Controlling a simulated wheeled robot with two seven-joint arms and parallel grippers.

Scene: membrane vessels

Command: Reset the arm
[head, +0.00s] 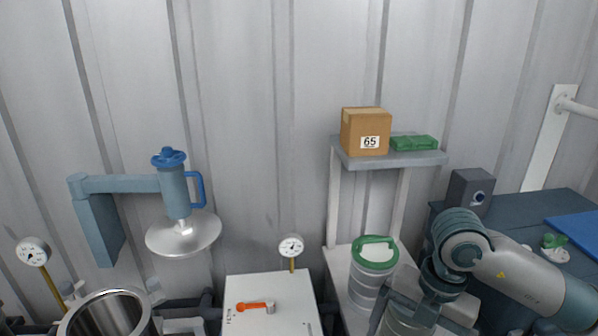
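My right arm (525,277) comes in from the lower right and bends down at its wrist. My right gripper (397,312) is low at the bottom of the head view, by the stack of white round containers (367,287). Its fingers are partly cut off and unclear, so I cannot tell whether it is open or shut or holds anything. My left gripper is not in view. On the left, a blue-grey swing arm (120,184) carries a round metal lid (184,233) with a blue handle (199,189). An open steel vessel (107,317) stands below and left of the lid.
A white cabinet (272,314) with an orange lever (254,306) stands in the middle. A shelf (392,159) holds a box marked 65 (365,131) and a green item (413,142). A dark bench (520,210) is at right. Gauges (33,251) stand near the wall.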

